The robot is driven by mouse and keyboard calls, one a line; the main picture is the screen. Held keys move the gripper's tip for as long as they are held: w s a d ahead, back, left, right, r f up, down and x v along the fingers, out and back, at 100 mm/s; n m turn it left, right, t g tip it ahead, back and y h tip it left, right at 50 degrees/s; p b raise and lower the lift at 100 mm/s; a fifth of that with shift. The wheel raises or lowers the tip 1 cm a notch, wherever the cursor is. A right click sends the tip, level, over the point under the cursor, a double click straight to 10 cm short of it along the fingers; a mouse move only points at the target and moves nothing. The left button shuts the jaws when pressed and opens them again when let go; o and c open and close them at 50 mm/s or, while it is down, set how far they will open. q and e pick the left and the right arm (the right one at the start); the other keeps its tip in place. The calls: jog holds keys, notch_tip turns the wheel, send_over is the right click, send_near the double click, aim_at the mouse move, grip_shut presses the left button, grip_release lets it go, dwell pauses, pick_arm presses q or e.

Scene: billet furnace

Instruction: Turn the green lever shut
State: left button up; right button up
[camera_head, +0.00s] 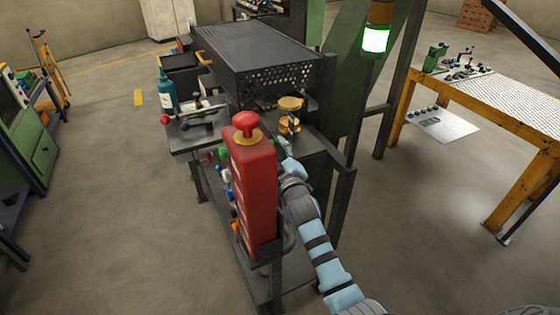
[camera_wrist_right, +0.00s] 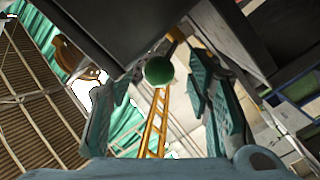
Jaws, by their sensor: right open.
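The green lever's round knob (camera_wrist_right: 159,70) shows in the right wrist view, near the picture's middle. My right gripper (camera_wrist_right: 157,85) is open, with one teal finger to each side of the knob. A gap shows between the knob and each finger. The lever's arm behind the knob is mostly hidden. In the head view my right arm reaches in from the lower right, and my right gripper (camera_head: 283,148) is beside the red control box (camera_head: 252,190), partly hidden by it. My left gripper is not in view.
A red mushroom button (camera_head: 246,124) tops the control box. Behind it stand a dark furnace housing (camera_head: 262,55) and a bench with a teal bottle (camera_head: 167,92). A dark post stands right of my gripper. A yellow-framed table (camera_head: 490,95) is at right.

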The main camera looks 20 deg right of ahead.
jog(key=s, duration=0.9)
jog(key=shift+a+r, duration=0.2)
jog(key=shift+a, duration=0.25)
